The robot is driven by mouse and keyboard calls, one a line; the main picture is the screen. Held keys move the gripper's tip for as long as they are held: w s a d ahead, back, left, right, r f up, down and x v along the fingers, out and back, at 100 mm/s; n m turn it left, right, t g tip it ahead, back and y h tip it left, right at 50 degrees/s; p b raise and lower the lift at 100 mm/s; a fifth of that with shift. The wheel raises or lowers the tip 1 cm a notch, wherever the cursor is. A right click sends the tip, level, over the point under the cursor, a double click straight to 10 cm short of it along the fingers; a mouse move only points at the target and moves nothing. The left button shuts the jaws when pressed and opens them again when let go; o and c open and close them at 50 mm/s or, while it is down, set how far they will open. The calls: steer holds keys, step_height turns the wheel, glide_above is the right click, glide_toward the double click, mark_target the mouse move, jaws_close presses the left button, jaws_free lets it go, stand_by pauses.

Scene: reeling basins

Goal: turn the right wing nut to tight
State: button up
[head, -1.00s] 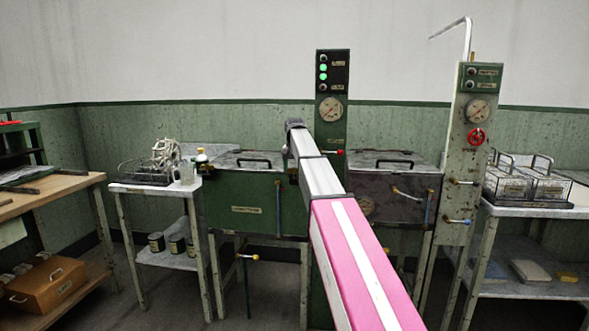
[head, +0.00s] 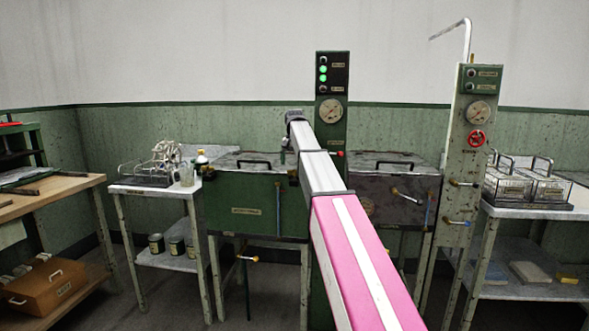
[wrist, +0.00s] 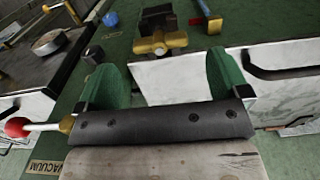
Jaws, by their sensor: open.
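In the wrist view a brass wing nut (wrist: 161,43) sits on a dark clamp block (wrist: 158,17) against a green basin front, just beyond my fingertips. My gripper (wrist: 167,72) is open, with one green finger pad on each side of the line to the nut. The nut is apart from the pads and nothing is between them. In the head view my arm hides most of the gripper and I cannot pick out this nut there.
A red-knobbed lever (wrist: 18,127) is left of my gripper. A green basin (head: 245,205) and a dark basin (head: 395,190) flank the gauge column (head: 332,85). A side table (head: 150,188) stands left, a valve post (head: 462,150) right.

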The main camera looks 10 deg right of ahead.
step_height(320, 180, up, 7)
stand_by(0.3)
